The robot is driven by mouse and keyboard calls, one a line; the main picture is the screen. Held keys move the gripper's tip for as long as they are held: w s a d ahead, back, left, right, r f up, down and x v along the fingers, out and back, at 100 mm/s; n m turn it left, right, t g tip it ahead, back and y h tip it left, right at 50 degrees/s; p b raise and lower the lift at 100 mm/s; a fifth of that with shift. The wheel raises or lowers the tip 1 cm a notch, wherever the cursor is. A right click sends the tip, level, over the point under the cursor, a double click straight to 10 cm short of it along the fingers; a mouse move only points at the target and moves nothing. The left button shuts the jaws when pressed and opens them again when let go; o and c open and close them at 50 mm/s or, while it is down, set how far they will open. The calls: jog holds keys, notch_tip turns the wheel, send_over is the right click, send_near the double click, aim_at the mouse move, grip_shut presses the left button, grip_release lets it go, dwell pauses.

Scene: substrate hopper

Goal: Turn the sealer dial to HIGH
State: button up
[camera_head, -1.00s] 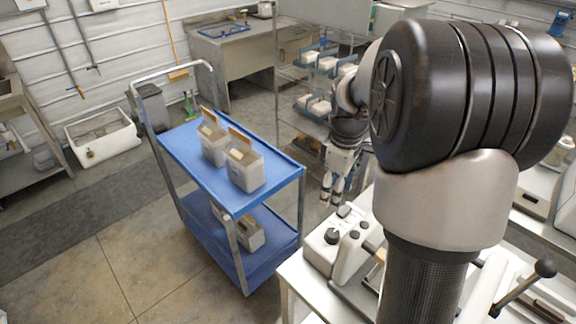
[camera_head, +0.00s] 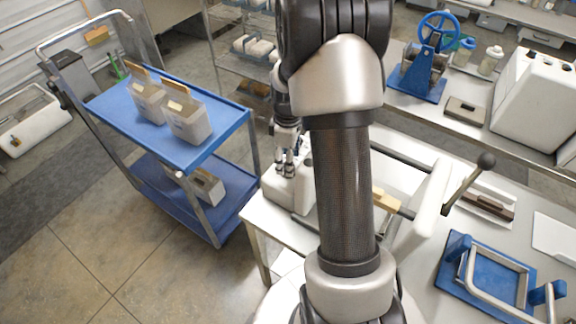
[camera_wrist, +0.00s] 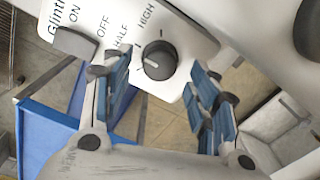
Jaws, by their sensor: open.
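The sealer (camera_head: 279,190) is a pale box at the left end of the white bench; my arm hides part of it. In the wrist view its white panel (camera_wrist: 187,29) carries the words ON, OFF, HALF and HIGH. The round black dial (camera_wrist: 158,60) sits beside HALF and HIGH; I cannot clearly tell which mark it points to. My gripper (camera_wrist: 158,78) is open, with one blue-padded finger on each side of the dial and a gap to it. In the head view my gripper (camera_head: 286,163) is low over the sealer, hiding the dial.
A grey switch (camera_wrist: 75,42) is near the left finger. A blue cart (camera_head: 228,122) with cartons (camera_head: 187,122) stands left of the bench. A lever with a black ball (camera_head: 486,160) and a blue frame (camera_head: 449,277) are to the right. A blue hand-wheel device (camera_head: 418,88) stands behind.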

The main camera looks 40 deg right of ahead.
jog(key=shift+f, duration=1.25)
jog(key=shift+c, duration=0.3)
jog(key=c, duration=1)
jog(key=shift+m, duration=0.4)
jog(key=m, duration=0.5)
jog(key=shift+m, duration=0.3)
jog(key=m, duration=0.5)
jog(key=shift+p, duration=0.4)
jog(key=shift+m, duration=0.4)
